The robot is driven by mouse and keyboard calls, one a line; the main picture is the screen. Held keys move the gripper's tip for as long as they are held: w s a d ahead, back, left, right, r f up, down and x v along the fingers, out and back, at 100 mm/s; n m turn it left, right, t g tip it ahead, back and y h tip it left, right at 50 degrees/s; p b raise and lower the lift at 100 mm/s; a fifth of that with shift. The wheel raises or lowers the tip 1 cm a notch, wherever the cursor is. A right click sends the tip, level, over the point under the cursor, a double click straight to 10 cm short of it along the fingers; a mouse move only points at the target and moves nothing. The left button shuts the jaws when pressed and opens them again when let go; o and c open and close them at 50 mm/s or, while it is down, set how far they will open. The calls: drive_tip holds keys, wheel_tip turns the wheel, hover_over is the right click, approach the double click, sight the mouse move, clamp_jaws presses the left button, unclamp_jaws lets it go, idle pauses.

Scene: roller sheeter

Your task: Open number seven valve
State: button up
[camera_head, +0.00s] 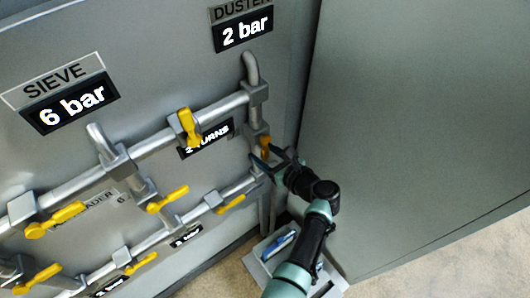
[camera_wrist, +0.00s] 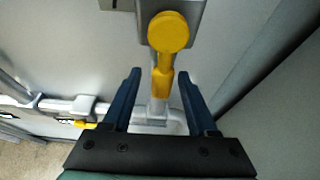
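A yellow valve handle (camera_head: 265,146) sits on the vertical pipe at the right end of the pipework, partly hidden by my gripper (camera_head: 266,157). In the wrist view this yellow handle (camera_wrist: 167,34) has a round hub at the top and its lever hangs down along the pipe. My gripper (camera_wrist: 159,78) is open, with its two dark blue fingers apart on the left and right of the lever's lower end and pipe. The fingers do not appear to touch the lever. No number seven label is readable in either view.
Other yellow handles (camera_head: 188,127) sit on the grey pipes to the left. Display signs (camera_head: 68,101) read "6 bar" and "2 bar". A grey wall (camera_head: 420,110) stands close on the right. A light tray-like object (camera_head: 262,270) lies low beside my arm.

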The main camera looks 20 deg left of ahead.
drive_tip(key=v, duration=1.3)
drive_tip(key=shift+b, duration=0.4)
drive_tip(key=shift+f, duration=0.1)
